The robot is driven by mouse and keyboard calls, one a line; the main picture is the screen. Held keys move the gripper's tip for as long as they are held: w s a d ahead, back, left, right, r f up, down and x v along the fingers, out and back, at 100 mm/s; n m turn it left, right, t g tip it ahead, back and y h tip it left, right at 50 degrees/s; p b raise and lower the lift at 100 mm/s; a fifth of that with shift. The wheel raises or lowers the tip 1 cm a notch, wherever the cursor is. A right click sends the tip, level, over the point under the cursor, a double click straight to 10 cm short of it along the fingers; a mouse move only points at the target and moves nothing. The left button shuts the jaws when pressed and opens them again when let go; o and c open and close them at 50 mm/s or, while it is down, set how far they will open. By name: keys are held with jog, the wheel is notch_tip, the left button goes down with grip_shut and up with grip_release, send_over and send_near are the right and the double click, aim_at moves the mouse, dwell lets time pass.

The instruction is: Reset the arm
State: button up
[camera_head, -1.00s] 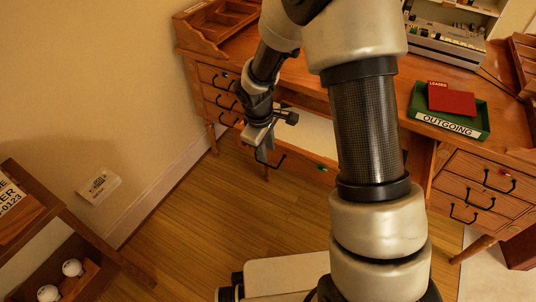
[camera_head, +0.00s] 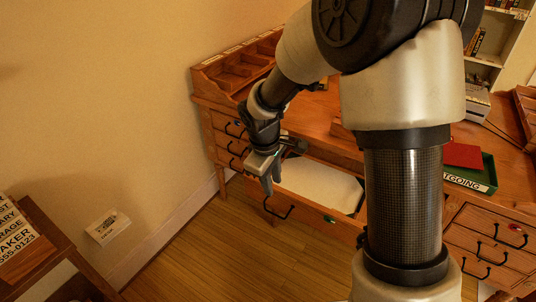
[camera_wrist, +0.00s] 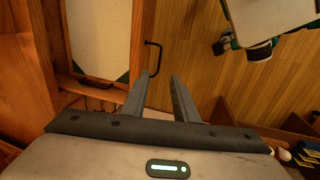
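My gripper (camera_head: 268,184) hangs at the left part of the wooden desk (camera_head: 318,116), in front of and above an open drawer (camera_head: 318,186). The drawer holds a flat pale sheet or pad with dark green corners. In the wrist view my gripper (camera_wrist: 163,82) shows two grey fingers spread apart with nothing between them, only floor beyond. The drawer's dark handle (camera_wrist: 154,57) lies beyond the fingertips, apart from them. The same handle shows in the head view (camera_head: 278,210).
A green outgoing tray (camera_head: 480,178) with a red item (camera_head: 462,155) sits on the desk's right. Wooden compartments (camera_head: 240,68) stand at its back left. A side shelf (camera_head: 45,250) stands at the lower left. The wood floor (camera_head: 215,262) between is clear.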

jog(key=s+d+r+m+t, duration=0.1)
jog(key=s+d+r+m, duration=0.15)
jog(key=r, duration=0.45)
jog(key=s+d+r+m+t, duration=0.1)
jog(key=s+d+r+m, duration=0.1)
jog(key=s+d+r, duration=0.3)
jog(key=s+d+r+m+t+y, duration=0.1)
jog(key=s+r+m, duration=0.2)
jog(key=s+r, duration=0.3)
jog(key=s+r+m+t, duration=0.1)
jog(key=s+r+m, duration=0.25)
jog(key=s, duration=0.45)
notch_tip(320, 180, up, 19)
jog(key=p, duration=1.9)
jog(key=shift+r+p, duration=0.15)
jog(key=shift+p, duration=0.25)
